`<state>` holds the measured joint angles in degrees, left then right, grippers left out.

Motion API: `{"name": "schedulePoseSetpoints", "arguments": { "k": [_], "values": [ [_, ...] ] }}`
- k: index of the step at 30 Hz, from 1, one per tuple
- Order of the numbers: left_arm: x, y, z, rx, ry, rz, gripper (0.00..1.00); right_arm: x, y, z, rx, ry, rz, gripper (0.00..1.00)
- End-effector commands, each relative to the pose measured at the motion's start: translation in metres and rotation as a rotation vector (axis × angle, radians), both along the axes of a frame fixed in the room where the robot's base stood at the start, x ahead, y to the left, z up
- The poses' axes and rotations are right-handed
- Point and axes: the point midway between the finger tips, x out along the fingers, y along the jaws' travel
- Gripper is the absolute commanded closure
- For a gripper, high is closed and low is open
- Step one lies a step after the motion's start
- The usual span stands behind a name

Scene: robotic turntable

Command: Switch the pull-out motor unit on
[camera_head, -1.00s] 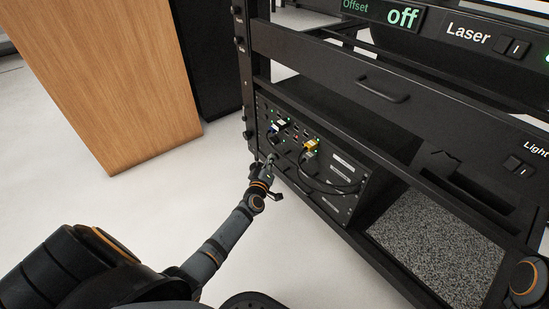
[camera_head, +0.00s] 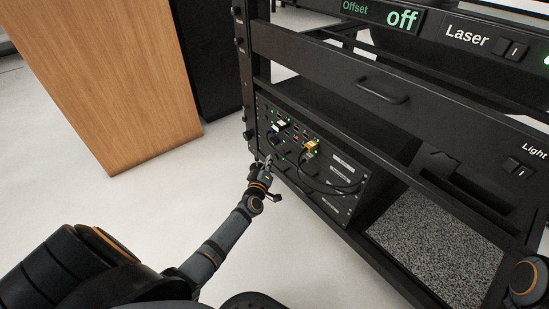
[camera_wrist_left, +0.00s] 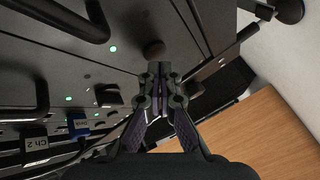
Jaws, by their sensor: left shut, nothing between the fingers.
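A black unit with a front panel (camera_head: 287,165) of sockets, plugged cables and small green lights sits low in the rack; no label in view names it as the motor unit. My left gripper (camera_head: 269,161) is shut and empty in front of the left part of this panel. In the left wrist view, its closed fingertips (camera_wrist_left: 160,70) are just below a round dark knob (camera_wrist_left: 153,48); I cannot tell whether they touch. A small black block (camera_wrist_left: 108,96) on the panel is left of the fingers. My right gripper is out of view.
A blue plug (camera_wrist_left: 78,123) and a plug marked Ch 2 (camera_wrist_left: 36,146) stand out from the panel.

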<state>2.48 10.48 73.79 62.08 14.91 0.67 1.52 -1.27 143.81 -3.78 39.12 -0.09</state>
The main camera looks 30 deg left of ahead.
Motion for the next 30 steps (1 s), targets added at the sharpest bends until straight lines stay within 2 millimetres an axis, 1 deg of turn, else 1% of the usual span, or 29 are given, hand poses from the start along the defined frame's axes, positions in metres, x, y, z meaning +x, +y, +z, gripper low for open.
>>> {"name": "schedulePoseSetpoints", "arguments": {
  "k": [10, 24, 27, 30],
  "values": [
    [-0.005, 0.002, 0.000, 0.002, 0.001, 0.000, 1.00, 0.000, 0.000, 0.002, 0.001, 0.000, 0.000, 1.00],
    [-0.053, 0.022, 0.001, 0.003, 0.001, 0.000, 1.00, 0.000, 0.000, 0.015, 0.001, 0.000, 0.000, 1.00],
    [-0.058, 0.024, 0.001, 0.002, 0.000, -0.001, 1.00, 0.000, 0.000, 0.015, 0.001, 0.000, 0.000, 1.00],
    [-0.059, 0.024, 0.000, 0.001, -0.001, -0.001, 1.00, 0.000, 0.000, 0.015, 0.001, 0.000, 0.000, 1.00]
  ]
}}
